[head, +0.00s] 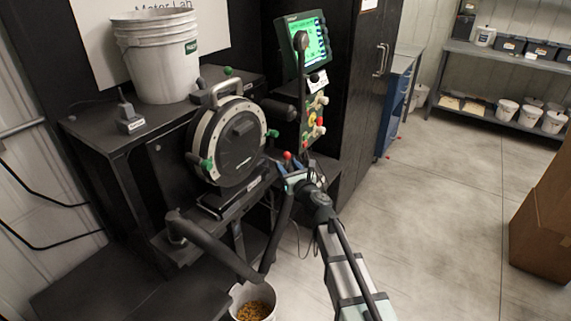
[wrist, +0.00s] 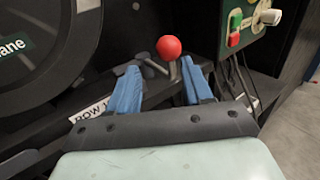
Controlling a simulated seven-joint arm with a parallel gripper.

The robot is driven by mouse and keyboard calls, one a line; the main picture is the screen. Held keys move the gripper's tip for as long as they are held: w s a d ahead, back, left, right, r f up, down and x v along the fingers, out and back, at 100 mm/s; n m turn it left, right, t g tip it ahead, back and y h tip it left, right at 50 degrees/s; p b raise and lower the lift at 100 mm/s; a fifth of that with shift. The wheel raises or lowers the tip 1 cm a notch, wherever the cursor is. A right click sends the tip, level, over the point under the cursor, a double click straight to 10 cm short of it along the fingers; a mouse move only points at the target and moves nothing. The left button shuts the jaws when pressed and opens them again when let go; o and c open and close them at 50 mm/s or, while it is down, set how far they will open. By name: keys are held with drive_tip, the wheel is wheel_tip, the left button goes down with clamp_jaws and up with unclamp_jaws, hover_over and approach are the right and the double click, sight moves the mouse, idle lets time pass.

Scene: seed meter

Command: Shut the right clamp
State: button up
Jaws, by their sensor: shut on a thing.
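The round seed meter (head: 237,140), dark with a pale rim, stands on the bench; its dark disc (wrist: 40,45) fills the wrist view's left. A green-tipped clamp (head: 272,133) sits at its right edge. Another green-tipped clamp (head: 207,164) is at its lower left. My gripper (head: 290,171), with blue fingers, is below and right of the meter, apart from the right clamp. The right clamp is not clearly visible there.
A control panel with coloured knobs (head: 314,118) and a green screen (head: 307,40) stand right of the meter. A white bucket (head: 157,60) stands on the bench top. A black hose runs to a seed bucket (head: 236,296) below. Open floor lies right.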

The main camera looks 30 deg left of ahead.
drive_tip(key=v, duration=1)
drive_tip(key=shift+s+d, duration=0.2)
drive_tip(key=shift+d, duration=0.1)
